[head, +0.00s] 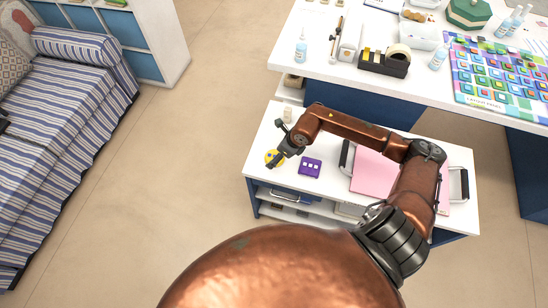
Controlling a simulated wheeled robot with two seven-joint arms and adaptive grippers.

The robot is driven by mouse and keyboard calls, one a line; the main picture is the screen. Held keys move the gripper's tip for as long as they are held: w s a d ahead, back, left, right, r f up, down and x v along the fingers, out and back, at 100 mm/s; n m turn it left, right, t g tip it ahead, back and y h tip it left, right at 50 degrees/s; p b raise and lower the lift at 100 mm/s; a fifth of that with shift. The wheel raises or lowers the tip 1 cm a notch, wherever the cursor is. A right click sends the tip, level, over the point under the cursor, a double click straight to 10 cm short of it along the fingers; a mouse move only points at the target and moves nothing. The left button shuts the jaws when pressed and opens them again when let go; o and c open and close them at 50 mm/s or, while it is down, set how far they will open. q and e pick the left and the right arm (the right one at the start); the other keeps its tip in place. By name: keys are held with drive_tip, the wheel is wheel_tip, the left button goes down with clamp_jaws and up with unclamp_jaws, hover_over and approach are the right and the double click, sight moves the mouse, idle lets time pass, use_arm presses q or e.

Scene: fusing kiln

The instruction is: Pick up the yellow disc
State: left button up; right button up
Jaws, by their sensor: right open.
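The yellow disc (269,157) lies on the white top of the low cart, near its left edge. It is small and partly hidden by my right gripper. My right gripper (273,157) is open and right at the disc in the picture, its fingers reaching down from the upper right. I cannot tell whether the fingers touch the disc. My left gripper is out of view.
A purple block (310,167) sits just right of the disc on the cart top (262,178). A pink board (372,182) lies further right under my arm. A cluttered white desk (430,88) stands behind the cart. Floor is clear at left.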

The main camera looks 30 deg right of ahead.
drive_tip(key=shift+x, duration=0.9)
drive_tip(key=shift+r, duration=0.1)
drive_tip(key=shift+c, duration=0.2)
drive_tip(key=c, duration=1.3)
drive_tip(key=shift+c, duration=0.2)
drive_tip(key=shift+r, duration=0.1)
